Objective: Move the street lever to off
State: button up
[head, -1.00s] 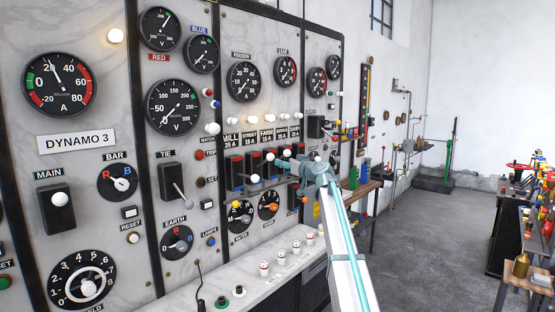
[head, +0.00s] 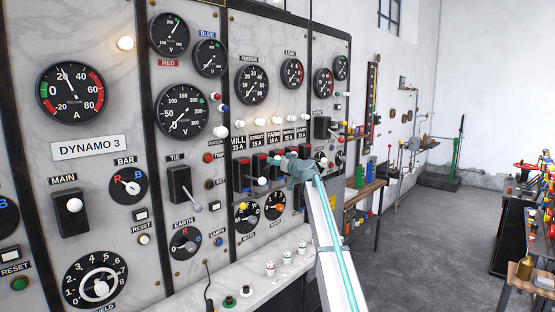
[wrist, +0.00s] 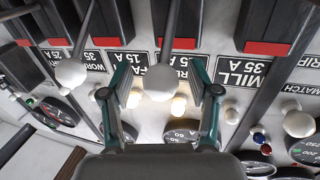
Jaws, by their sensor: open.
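The street lever has a dark rod with a white ball knob, best seen in the wrist view (wrist: 160,82). Its knob stands over the lower edge of the label strip, between my fingers. My gripper (wrist: 160,93) is open, with one finger on each side of the knob; I see gaps and no clear contact. In the head view my gripper (head: 281,160) is at the row of red-and-black lever switches, and it partly hides the levers. The STREET 15 A label (head: 257,138) shows above that row.
In the wrist view a neighbouring lever knob (wrist: 70,72) is close to the left finger. The MILL label (wrist: 240,72) is on the right. Indicator lamps (wrist: 178,105) lie around the fingertips. A marble shelf (head: 250,285) with small terminals juts out below the panel.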

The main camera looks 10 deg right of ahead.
jog(key=shift+c, duration=0.3)
grip_shut()
